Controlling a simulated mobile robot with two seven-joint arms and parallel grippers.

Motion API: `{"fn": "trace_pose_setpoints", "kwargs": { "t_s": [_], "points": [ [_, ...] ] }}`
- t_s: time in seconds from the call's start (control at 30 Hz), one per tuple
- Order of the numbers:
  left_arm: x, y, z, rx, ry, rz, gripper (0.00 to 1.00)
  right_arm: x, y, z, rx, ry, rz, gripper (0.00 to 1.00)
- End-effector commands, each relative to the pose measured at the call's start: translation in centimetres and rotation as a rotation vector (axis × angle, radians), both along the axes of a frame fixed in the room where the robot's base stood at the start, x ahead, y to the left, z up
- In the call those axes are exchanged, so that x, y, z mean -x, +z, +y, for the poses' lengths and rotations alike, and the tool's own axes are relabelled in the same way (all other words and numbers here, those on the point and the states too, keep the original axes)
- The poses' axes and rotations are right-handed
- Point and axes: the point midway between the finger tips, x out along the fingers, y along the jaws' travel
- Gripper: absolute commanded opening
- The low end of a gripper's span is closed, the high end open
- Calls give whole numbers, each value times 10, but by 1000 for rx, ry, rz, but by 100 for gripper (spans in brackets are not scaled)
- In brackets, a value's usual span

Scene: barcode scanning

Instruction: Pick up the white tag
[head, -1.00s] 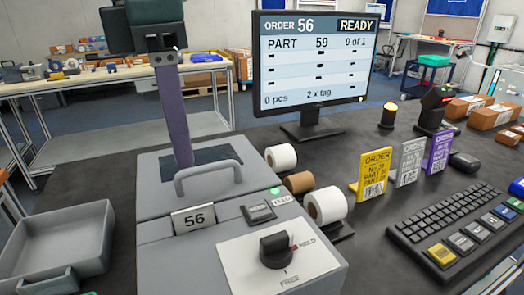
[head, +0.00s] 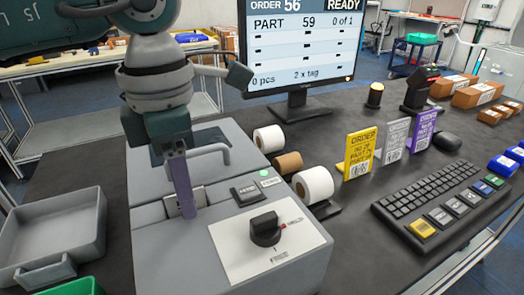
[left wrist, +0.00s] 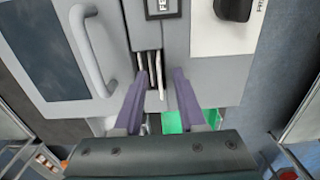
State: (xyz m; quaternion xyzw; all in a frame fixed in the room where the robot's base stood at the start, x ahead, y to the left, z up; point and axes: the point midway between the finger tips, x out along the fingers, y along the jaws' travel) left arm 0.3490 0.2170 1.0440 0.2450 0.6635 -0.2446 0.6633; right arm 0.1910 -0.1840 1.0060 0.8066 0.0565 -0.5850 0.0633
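The white tag (head: 171,204) stands in a slot at the front of the grey machine (head: 150,240), mostly hidden behind my left gripper in the head view. In the left wrist view, thin pale tag edges (left wrist: 160,75) stand upright in the slot. My left gripper (left wrist: 160,80) is open, with one purple finger on each side of these edges and a gap to each. In the head view my left gripper (head: 188,212) points down at the slot. My right gripper is not in view.
The machine's handle (head: 205,155) rises behind the slot, and a panel with a black knob (head: 264,229) lies to the right. A grey tray (head: 50,235) is at left. A monitor (head: 300,50) stands behind.

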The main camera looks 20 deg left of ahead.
Motion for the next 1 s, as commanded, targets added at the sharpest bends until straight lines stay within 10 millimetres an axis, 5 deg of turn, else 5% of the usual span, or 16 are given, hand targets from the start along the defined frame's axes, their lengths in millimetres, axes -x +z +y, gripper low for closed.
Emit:
{"fn": "trace_pose_setpoints", "kwargs": {
  "t_s": [0.07,0.43,1.0],
  "points": [
    [0,0,0,0,0,0,40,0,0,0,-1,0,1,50],
    [0,0,0,1,0,-1,0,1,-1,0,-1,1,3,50],
    [0,1,0,1,0,-1,0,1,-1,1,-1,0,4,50]
  ]
}}
